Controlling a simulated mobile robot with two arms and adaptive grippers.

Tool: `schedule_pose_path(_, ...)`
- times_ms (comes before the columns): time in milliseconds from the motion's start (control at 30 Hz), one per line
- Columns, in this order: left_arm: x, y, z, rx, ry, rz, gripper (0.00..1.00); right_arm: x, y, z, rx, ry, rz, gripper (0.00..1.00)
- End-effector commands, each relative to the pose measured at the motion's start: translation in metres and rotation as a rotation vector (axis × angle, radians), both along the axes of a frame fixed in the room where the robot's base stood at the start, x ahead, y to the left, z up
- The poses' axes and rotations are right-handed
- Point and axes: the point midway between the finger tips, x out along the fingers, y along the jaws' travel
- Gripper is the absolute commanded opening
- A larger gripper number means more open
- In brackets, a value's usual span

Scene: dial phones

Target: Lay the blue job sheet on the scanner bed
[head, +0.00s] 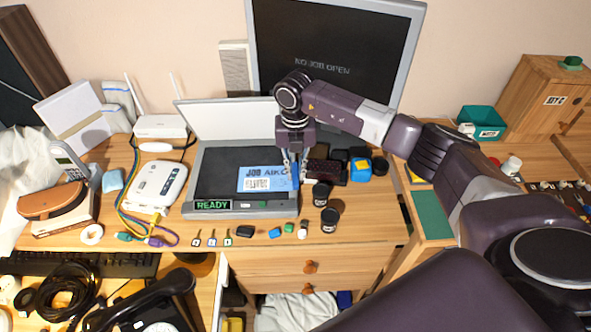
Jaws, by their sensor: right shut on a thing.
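The blue job sheet (279,172) has a white label and the letters "JOB AIKO". It is over the right part of the dark scanner bed (216,172), and I cannot tell whether it touches the bed. My right gripper (294,178) points down and is shut on the sheet's right edge, near the right rim of the scanner. The scanner's pale lid (229,118) is open at the back, and its front panel shows a green "READY" (212,205). My left gripper is not in view.
A monitor (330,55) reading "NO JOB OPEN" stands behind the scanner. Dark jars (329,219) and a blue pot (360,169) crowd its right side. A white router (157,184) with cables is on the left. Small tagged items line the front edge.

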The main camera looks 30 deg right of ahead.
Motion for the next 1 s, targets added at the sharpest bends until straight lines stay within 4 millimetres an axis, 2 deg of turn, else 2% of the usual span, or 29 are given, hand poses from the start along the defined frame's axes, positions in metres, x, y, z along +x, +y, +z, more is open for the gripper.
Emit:
schedule_pose_path(267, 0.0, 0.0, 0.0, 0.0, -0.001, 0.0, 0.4, 0.0, 0.0, -0.001, 0.0, 0.0, 0.0, 0.0)
schedule_pose_path(300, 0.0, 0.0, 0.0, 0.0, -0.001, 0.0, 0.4, 0.0, 0.0, -0.001, 0.0, 0.0, 0.0, 0.13)
schedule_pose_path(500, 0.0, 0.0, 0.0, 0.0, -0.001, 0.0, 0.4, 0.0, 0.0, -0.001, -0.001, 0.0, 0.0, 0.33)
schedule_pose_path(833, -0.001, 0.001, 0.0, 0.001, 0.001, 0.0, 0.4, 0.001, -0.001, 0.002, -0.002, -0.002, -0.002, 0.33)
schedule_pose_path(1000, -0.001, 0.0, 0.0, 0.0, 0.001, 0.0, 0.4, 0.002, -0.001, 0.025, -0.002, -0.006, -0.002, 0.33)
